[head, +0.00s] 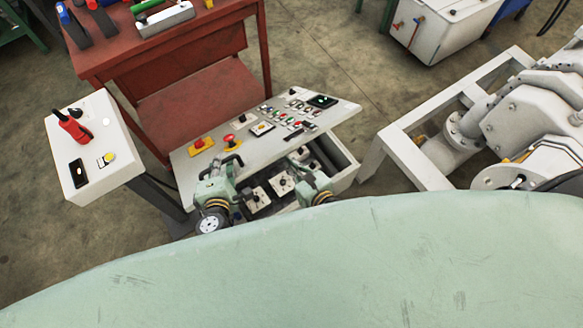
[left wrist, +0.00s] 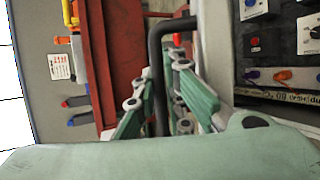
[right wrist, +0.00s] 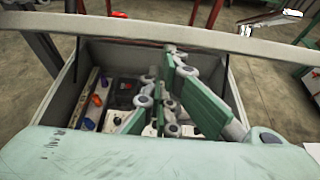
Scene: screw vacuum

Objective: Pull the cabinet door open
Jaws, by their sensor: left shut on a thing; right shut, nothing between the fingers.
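The cabinet door is the pale panel with buttons (head: 262,125), tilted up from the cabinet body (head: 345,172). The gap beneath its front edge shows the inside. A black bar handle (head: 222,160) sits at the panel's front left; it also shows in the left wrist view (left wrist: 157,50). My left gripper (head: 217,172) is shut on this handle, its green fingers either side of the bar. My right gripper (head: 308,170) is shut and empty at the opening's right part. In the right wrist view its fingers (right wrist: 165,92) are in front of the open interior.
Inside the cabinet are switch boxes with knobs (head: 281,182). A white box with a red-handled lever (head: 98,150) stands at left. A red workbench (head: 165,60) is behind the cabinet. A white machine frame (head: 415,160) stands at right, with floor between. My green body covers the foreground.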

